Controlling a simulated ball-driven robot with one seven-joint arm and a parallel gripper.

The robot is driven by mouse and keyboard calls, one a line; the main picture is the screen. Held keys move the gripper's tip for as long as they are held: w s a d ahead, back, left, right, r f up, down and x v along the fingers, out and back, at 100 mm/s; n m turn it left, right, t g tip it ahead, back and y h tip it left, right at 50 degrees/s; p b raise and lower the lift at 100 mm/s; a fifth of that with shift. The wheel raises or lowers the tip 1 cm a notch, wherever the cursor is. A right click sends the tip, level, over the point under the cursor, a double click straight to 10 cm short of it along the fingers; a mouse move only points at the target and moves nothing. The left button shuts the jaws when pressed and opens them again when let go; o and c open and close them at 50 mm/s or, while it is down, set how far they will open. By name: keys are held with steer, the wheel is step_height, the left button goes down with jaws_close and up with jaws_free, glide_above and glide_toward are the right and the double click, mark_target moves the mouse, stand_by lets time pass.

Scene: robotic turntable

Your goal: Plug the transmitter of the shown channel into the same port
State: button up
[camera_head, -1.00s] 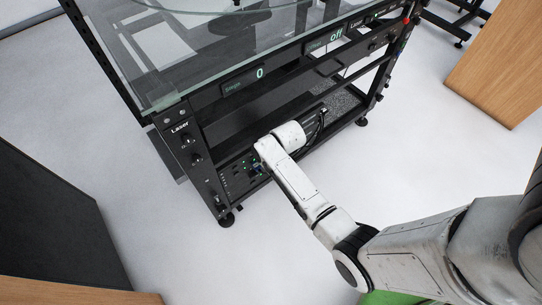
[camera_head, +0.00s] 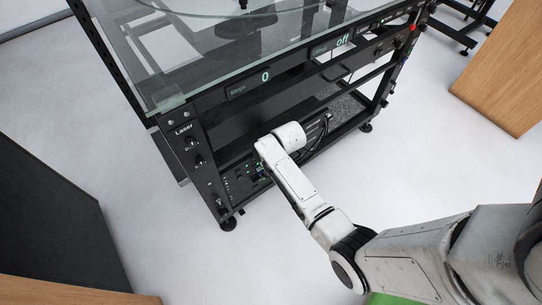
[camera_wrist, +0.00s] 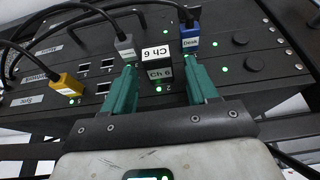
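A small black transmitter block (camera_wrist: 157,71) with white and grey "Ch 6" labels sits at the rack panel in the wrist view. The white label appears upside down. My gripper (camera_wrist: 161,65) has two green fingers, one on each side of the block, with a visible gap on both sides. It looks open around the block. Whether the block is fully seated in a port cannot be told. A green light shows just below it. In the head view the panel (camera_head: 240,180) is low on the rack, and my wrist hides part of it.
A yellow plug (camera_wrist: 66,84), a grey plug (camera_wrist: 125,46) and a blue plug (camera_wrist: 190,38) with cables are beside the block. Several empty ports (camera_wrist: 103,88) lie to its left. The glass-topped rack (camera_head: 265,78) stands ahead; wooden furniture (camera_head: 505,70) is at the right.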

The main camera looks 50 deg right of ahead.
steer(key=p+v, duration=0.4)
steer(key=v, duration=0.6)
steer(key=shift+s+r, duration=0.15)
steer(key=shift+r, duration=0.25)
steer(key=s+a+r+n+g, duration=0.1)
steer(key=s+a+r, duration=0.1)
steer(key=s+a, duration=0.3)
steer(key=s+a+r+n+g+y, duration=0.15)
steer(key=s+a, duration=0.25)
steer(key=s, duration=0.4)
steer(key=s+a+r+g+h, duration=0.1)
steer(key=s+a+r, duration=0.25)
steer(key=s, duration=0.25)
steer(key=shift+y, duration=0.25)
steer(key=r+p, duration=0.6)
steer(key=p, duration=0.1)
steer(key=r+p, duration=0.7)
steer(key=shift+w+a+r, duration=0.2)
steer(key=shift+r, duration=0.05)
steer(key=shift+c, duration=0.2)
